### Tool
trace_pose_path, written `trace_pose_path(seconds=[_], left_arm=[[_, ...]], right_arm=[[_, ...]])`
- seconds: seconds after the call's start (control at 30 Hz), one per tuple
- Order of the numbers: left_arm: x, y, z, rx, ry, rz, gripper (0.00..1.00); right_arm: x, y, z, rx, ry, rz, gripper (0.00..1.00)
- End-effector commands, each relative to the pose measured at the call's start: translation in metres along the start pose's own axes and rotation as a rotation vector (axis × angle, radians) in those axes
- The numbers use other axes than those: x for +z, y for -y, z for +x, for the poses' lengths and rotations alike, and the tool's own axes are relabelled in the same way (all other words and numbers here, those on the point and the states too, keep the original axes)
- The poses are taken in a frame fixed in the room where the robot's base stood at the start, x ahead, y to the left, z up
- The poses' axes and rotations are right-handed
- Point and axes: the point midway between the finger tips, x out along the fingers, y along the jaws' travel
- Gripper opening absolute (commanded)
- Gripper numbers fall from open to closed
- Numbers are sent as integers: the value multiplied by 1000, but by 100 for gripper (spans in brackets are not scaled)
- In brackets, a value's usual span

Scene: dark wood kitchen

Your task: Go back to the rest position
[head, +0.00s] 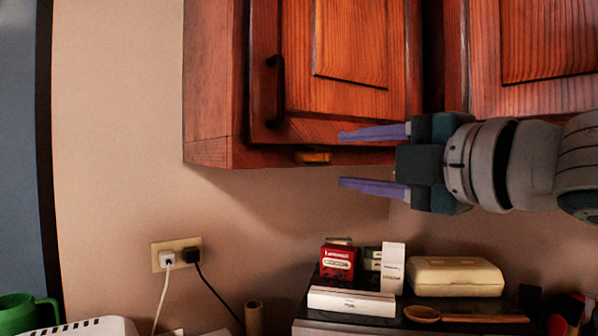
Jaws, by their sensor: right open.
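My right gripper (374,159) reaches in from the right, pointing left. Its two purple fingers are wide apart with nothing between them. It is in front of the lower edge of the wooden wall cabinet (350,90), whose door is closed and has a dark vertical handle (275,90). Whether the upper finger touches the cabinet cannot be told. My left gripper is out of the picture.
Below the gripper, a dark-topped surface holds a red box (339,262), a white box (352,302), a cream container (455,277) and a wooden spoon (465,317). A wall socket (177,253) with two plugs is at left. A green mug (22,314) stands bottom left.

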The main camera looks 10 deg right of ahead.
Motion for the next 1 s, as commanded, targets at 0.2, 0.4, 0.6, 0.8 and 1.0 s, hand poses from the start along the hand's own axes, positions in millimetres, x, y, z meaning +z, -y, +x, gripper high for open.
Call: trace_pose_path(seconds=[0.2,0.4,0.6,0.8,1.0], left_arm=[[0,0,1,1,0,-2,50],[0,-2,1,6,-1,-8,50],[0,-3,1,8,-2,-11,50],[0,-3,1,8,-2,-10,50],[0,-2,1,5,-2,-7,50]], right_arm=[[0,0,-4,0,0,0,51],[0,-1,-4,0,-1,0,51],[-6,13,-6,-28,11,66,51],[-30,99,-36,-230,163,489,51],[-46,206,-122,-521,519,997,51]])
